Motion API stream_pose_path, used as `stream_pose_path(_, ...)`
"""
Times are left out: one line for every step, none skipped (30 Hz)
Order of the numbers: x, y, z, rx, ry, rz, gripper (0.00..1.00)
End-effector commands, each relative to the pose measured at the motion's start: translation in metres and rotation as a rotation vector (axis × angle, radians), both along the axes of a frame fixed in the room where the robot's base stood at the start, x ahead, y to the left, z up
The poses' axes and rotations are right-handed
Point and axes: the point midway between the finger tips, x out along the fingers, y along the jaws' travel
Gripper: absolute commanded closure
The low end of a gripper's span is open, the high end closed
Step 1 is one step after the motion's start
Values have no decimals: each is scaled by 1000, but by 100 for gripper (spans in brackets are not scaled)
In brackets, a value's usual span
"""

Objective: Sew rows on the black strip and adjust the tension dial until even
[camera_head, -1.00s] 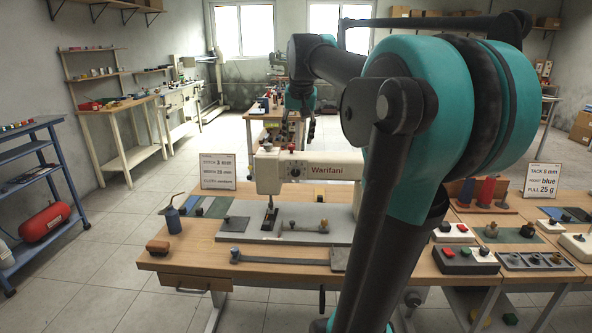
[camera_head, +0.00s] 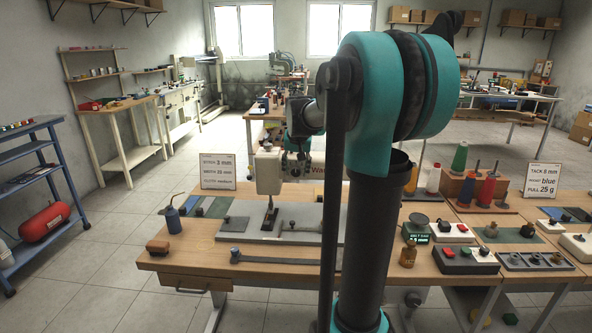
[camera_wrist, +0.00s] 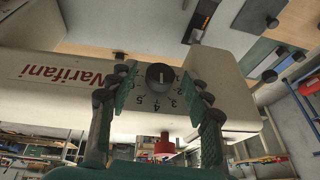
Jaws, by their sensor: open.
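The cream sewing machine (camera_head: 268,172) with red lettering stands on the wooden table. Its tension dial (camera_wrist: 160,76), a black knob ringed by numbers, is on the machine face in the wrist view. My gripper (camera_wrist: 156,78) is open, with one finger on each side of the dial; I cannot tell whether they touch it. In the head view my gripper (camera_head: 296,168) is in front of the machine head, and my arm hides much of the machine. A dark piece (camera_head: 270,215) is below the needle area; I cannot tell whether it is the black strip.
An oil can (camera_head: 172,216) and a brown block (camera_head: 158,247) are at the left edge. A green display (camera_head: 416,232), a brown bottle (camera_head: 408,253) and a button box (camera_head: 466,260) are right of my arm. A red knob (camera_wrist: 165,145) shows beyond the dial.

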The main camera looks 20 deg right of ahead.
Motion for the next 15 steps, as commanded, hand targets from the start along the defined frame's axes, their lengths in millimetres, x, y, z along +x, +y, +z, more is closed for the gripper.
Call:
stream_pose_path(0,0,-1,0,0,0,51)
stream_pose_path(0,0,-1,0,0,0,51)
stream_pose_path(0,0,-1,0,0,0,51)
stream_pose_path(0,0,-1,0,0,0,51)
stream_pose_path(0,0,-1,0,0,0,51)
stream_pose_path(0,0,-1,0,0,0,51)
stream_pose_path(0,0,-1,0,0,0,51)
stream_pose_path(0,0,-1,0,0,0,52)
stream_pose_path(0,0,-1,0,0,0,57)
stream_pose_path(0,0,-1,0,0,0,61)
stream_pose_path(0,0,-1,0,0,0,64)
stream_pose_path(0,0,-1,0,0,0,69)
stream_pose_path(0,0,-1,0,0,0,73)
stream_pose_path(0,0,-1,0,0,0,77)
stream_pose_path(0,0,-1,0,0,0,82)
